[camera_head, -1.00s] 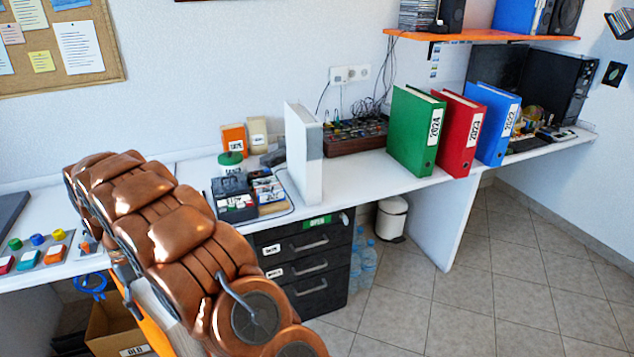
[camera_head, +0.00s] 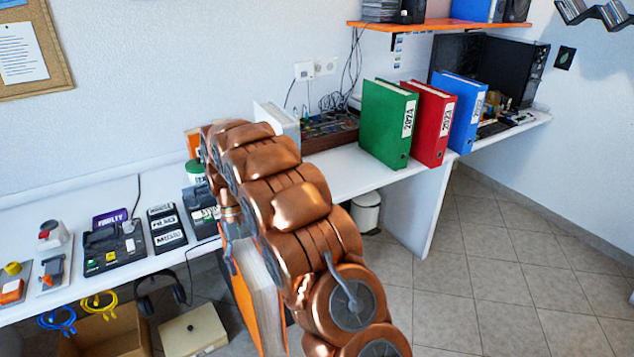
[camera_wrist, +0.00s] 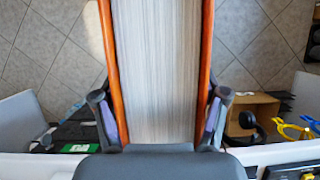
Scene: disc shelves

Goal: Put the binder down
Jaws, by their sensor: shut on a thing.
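An orange binder (camera_head: 270,310) hangs below my arm in front of the desk, its white page block facing the camera. In the wrist view the binder (camera_wrist: 160,60) runs upward between two orange covers, with the floor behind it. My gripper (camera_wrist: 160,112) is shut on it, one dark finger against each cover. In the head view the gripper is mostly hidden by the arm. The green 2024 binder (camera_head: 388,125), red 2023 binder (camera_head: 433,123) and blue 2022 binder (camera_head: 463,110) stand upright in a row on the white desk (camera_head: 345,170).
A white upright box (camera_head: 277,120) and an electronics tray (camera_head: 330,132) stand left of the binders. Black devices (camera_head: 112,248) crowd the desk's left part. A cardboard box (camera_head: 105,330) and a white bin (camera_head: 366,211) are below. Open tiled floor lies at right.

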